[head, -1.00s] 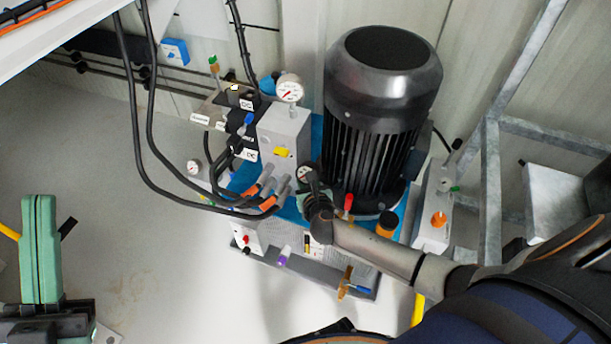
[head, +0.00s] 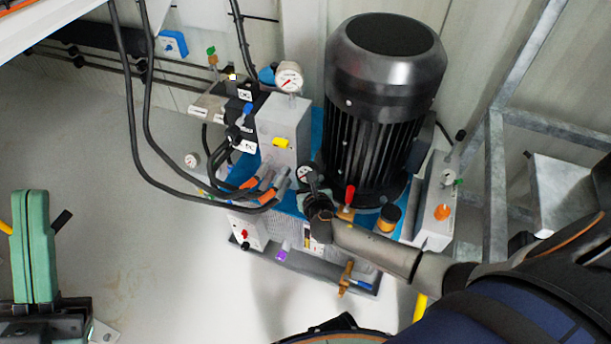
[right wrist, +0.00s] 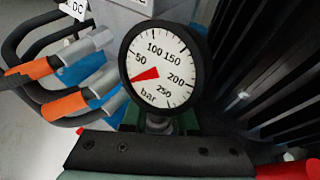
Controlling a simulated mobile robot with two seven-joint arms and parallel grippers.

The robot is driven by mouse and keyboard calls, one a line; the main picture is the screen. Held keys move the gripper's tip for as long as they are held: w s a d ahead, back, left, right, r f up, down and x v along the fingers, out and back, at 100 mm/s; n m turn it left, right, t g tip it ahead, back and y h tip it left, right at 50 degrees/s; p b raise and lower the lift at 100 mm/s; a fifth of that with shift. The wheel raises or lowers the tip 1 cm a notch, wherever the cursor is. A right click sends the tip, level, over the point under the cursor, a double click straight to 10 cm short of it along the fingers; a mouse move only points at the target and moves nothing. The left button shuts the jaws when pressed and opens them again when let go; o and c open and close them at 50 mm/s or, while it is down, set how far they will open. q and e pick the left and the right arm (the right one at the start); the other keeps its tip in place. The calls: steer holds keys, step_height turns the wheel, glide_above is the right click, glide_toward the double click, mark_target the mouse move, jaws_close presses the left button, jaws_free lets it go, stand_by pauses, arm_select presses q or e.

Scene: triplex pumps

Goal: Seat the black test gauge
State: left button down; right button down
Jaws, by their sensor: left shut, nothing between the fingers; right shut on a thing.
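The black test gauge has a black rim, a white face marked in bar and a red needle. It shows large in the right wrist view (right wrist: 163,66) and small in the head view (head: 304,174). My right gripper (head: 314,192) is shut on it, over the blue pump base beside the motor. The gauge stands about upright, with its stem below the dial. A dark finger part (right wrist: 160,153) covers what lies under the stem, so I cannot tell whether it touches a port. My left gripper (head: 34,196) is shut and empty over the floor at far left.
The large black motor (head: 380,110) stands close to the right of the gauge. Orange-collared hoses (head: 262,190) lie to its left. A grey block (head: 284,125) carries another white gauge (head: 289,77). A red-handled valve (head: 347,196) is near my right gripper. The left floor is open.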

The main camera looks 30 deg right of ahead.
mark_target(309, 185)
steer(key=c, duration=0.6)
jaws_free()
arm_select(q)
steer(key=shift+f, duration=0.1)
arm_select(e)
steer(key=shift+s+r+p, duration=0.15)
steer(key=shift+s+p, duration=0.15)
steer(key=shift+p, duration=0.05)
steer(key=shift+p+v, duration=1)
steer(key=shift+v, duration=0.2)
steer(key=shift+s+a+r+p, duration=0.25)
steer(key=shift+s+r+p, duration=0.4)
steer(key=shift+s, duration=0.1)
steer(key=shift+s+a+r+p, duration=0.15)
steer(key=shift+s+p, duration=0.1)
steer(key=shift+s, duration=0.3)
steer(key=shift+s+a+p, duration=0.1)
steer(key=shift+s+p, duration=0.15)
steer(key=shift+s, duration=0.3)
arm_select(q)
steer(key=w+a+f+n+g+y, duration=0.1)
steer(key=w+f+n+y, duration=0.4)
steer(key=w+f+y, duration=0.1)
steer(key=shift+w+a+f+n+g+y, duration=0.2)
steer(key=shift+f+n+g+y, duration=0.3)
steer(key=shift+y, duration=0.5)
arm_select(e)
steer(key=shift+s, duration=0.1)
